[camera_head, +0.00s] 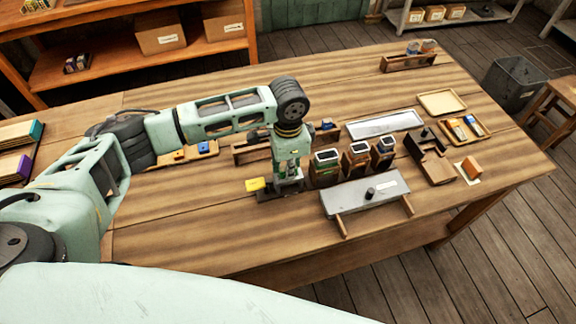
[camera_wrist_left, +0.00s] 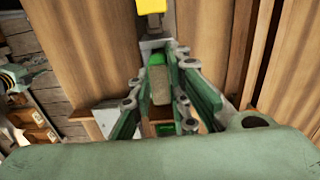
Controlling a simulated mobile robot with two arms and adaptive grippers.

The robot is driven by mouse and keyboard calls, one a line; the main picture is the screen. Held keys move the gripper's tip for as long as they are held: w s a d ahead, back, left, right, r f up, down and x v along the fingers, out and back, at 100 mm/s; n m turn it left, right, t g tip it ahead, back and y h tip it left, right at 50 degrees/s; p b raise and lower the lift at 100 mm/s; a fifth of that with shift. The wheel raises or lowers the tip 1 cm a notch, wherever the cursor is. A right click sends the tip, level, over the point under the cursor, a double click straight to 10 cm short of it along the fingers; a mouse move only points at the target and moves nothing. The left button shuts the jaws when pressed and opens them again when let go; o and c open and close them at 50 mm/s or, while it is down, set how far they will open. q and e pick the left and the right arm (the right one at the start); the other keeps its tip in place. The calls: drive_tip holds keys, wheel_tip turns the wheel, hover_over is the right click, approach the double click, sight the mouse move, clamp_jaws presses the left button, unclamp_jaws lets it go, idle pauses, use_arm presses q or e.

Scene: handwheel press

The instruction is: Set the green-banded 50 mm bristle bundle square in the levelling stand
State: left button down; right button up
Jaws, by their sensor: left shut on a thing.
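My left gripper (camera_head: 288,184) points down at the middle of the table, and its fingers are shut on the green-banded bristle bundle (camera_wrist_left: 159,84). In the left wrist view the bundle shows as a tan block with a green end between the fingers. A small stand with a dark base (camera_head: 268,196) and a yellow block (camera_head: 256,184) is right at the fingertips; I take it for the levelling stand. In the wrist view its yellow part (camera_wrist_left: 152,5) lies just beyond the bundle. Whether the bundle touches or sits square in the stand is unclear. My right gripper is not in view.
A wooden rack (camera_head: 250,153) stands behind. The front left tabletop is clear.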

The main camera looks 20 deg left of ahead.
use_arm(q)
drive_tip(key=c, duration=1.6)
unclamp_jaws()
drive_tip(key=shift+r, duration=0.1)
wheel_tip(320, 180, up, 12)
drive_tip(key=shift+f, duration=0.1)
